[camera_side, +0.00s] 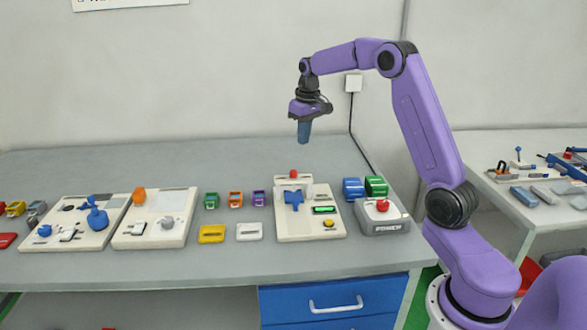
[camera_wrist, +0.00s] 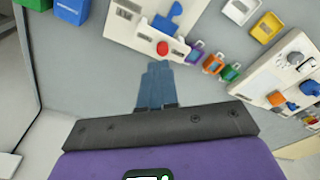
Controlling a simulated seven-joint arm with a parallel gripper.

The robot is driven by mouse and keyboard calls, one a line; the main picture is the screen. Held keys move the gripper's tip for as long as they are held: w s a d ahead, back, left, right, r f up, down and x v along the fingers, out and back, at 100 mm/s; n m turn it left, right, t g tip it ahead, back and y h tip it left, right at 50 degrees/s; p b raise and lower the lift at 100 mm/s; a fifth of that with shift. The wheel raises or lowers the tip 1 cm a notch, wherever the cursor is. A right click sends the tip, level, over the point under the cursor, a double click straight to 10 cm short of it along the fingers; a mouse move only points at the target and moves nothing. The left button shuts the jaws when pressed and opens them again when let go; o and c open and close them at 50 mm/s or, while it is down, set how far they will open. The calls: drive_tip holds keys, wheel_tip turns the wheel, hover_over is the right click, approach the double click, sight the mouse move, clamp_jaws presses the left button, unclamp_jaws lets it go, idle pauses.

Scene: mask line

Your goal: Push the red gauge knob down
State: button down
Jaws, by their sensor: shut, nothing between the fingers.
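The red knob (camera_side: 293,174) sits at the far edge of a cream panel (camera_side: 296,230) on the grey bench. In the wrist view the red knob (camera_wrist: 163,48) shows just beyond my fingertips, at the edge of the panel (camera_wrist: 122,28). My gripper (camera_side: 303,141) hangs above the bench, over the panel's far side, with its blue fingers pointing down. It is shut and empty, clearly apart from the knob. In the wrist view the fingers of my gripper (camera_wrist: 159,65) lie together. Nothing hides the knob.
The panel also bears a blue part (camera_side: 293,198), a green display (camera_side: 323,210) and a yellow knob (camera_side: 328,223). A grey box with a red button (camera_side: 382,205) stands to its right, near blue (camera_side: 353,188) and green (camera_side: 376,186) blocks. Small coloured holders (camera_side: 235,199) stand left.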

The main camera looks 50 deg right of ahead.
wheel_tip(320, 180, up, 8)
drive_tip(key=shift+s+f, duration=0.2)
drive_tip(key=shift+s, duration=0.2)
drive_tip(key=shift+a, duration=0.15)
drive_tip(key=s+a+f+n, duration=0.1)
drive_tip(key=s+a+n, duration=0.1)
drive_tip(key=s+a, duration=0.35)
drive_tip(key=s+a+f+n, duration=0.1)
drive_tip(key=s+a+n, duration=0.15)
drive_tip(key=a, duration=0.65)
drive_tip(key=s+a+f+n, duration=0.15)
drive_tip(key=s+a, duration=0.25)
drive_tip(key=a, duration=0.4)
drive_tip(key=s+f+n, duration=0.2)
drive_tip(key=s, duration=0.6)
drive_tip(key=s+a+f+n, duration=0.1)
drive_tip(key=s+f+n, duration=0.1)
drive_tip(key=s, duration=0.7)
drive_tip(key=s+a+f+n+g, duration=0.1)
drive_tip(key=s+f+n, duration=0.2)
drive_tip(key=s, duration=0.5)
drive_tip(key=shift+s+a+n+y, duration=0.15)
drive_tip(key=shift+a+n+y, duration=0.15)
drive_tip(key=shift+n, duration=0.2)
